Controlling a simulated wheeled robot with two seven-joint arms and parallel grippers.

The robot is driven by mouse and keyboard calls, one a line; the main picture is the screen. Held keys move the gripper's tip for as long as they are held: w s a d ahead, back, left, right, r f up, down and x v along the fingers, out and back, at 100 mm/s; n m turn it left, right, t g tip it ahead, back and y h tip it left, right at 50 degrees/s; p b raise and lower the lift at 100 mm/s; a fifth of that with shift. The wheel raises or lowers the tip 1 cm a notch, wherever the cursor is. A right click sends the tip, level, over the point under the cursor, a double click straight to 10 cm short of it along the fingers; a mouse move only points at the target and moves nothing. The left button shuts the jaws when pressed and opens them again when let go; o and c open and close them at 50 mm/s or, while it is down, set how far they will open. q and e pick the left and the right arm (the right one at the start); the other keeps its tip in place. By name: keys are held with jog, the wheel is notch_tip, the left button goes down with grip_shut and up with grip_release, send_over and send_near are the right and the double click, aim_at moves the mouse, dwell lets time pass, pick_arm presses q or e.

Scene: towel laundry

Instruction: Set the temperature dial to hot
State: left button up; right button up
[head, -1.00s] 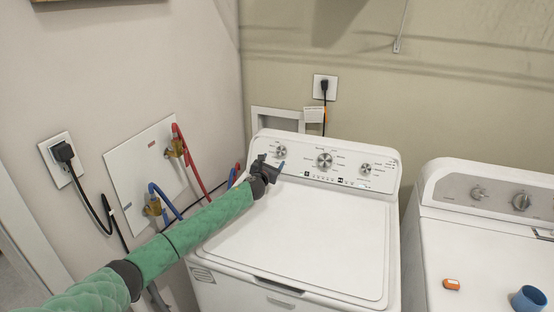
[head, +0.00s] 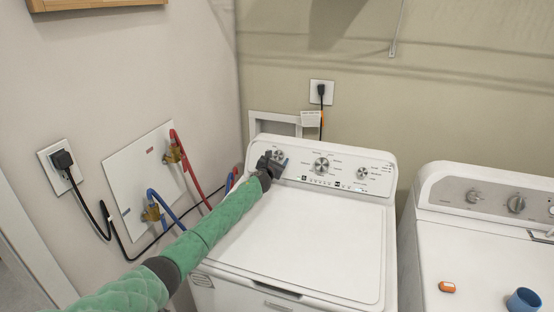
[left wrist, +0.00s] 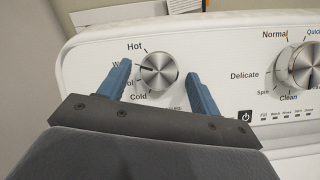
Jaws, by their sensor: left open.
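The temperature dial (left wrist: 158,71) is a round silver knob at the left end of the washer's control panel, marked Hot at the top and Cold at the bottom in the left wrist view. Its dark indicator line points left, near the partly hidden label beginning with W. In the head view the dial (head: 279,155) shows just above my left gripper (head: 274,162). In the left wrist view my left gripper (left wrist: 160,82) is open, with one blue finger on each side of the dial. I cannot tell whether the fingers touch it. My right gripper is not in view.
A larger cycle dial (left wrist: 304,66) sits to the right on the same panel, and another knob (head: 362,173) is farther right. The washer lid (head: 310,235) is clear. A dryer (head: 470,250) stands to the right, with an orange item (head: 447,287) and a blue cup (head: 524,300) on top.

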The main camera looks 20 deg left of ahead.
pick_arm(q)
jog(key=c, duration=1)
jog(key=shift+o, duration=0.2)
